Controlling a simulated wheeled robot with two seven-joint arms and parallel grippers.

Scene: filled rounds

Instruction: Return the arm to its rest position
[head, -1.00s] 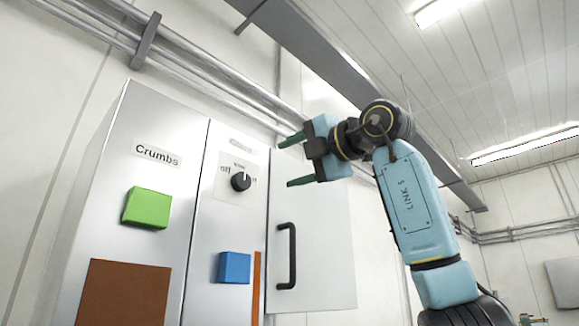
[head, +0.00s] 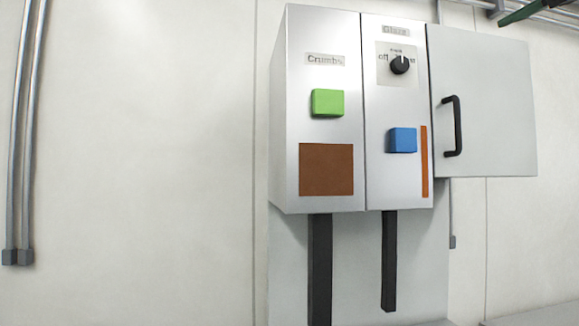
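No second finger lies against the visible one, and nothing is seen held. My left gripper is not in view.
A grey wall cabinet (head: 325,185) carries a green button (head: 327,102), a brown panel (head: 326,169), a blue button (head: 402,140) and a black dial (head: 400,65) pointing up. The wall at left is bare except for pipes (head: 27,120).

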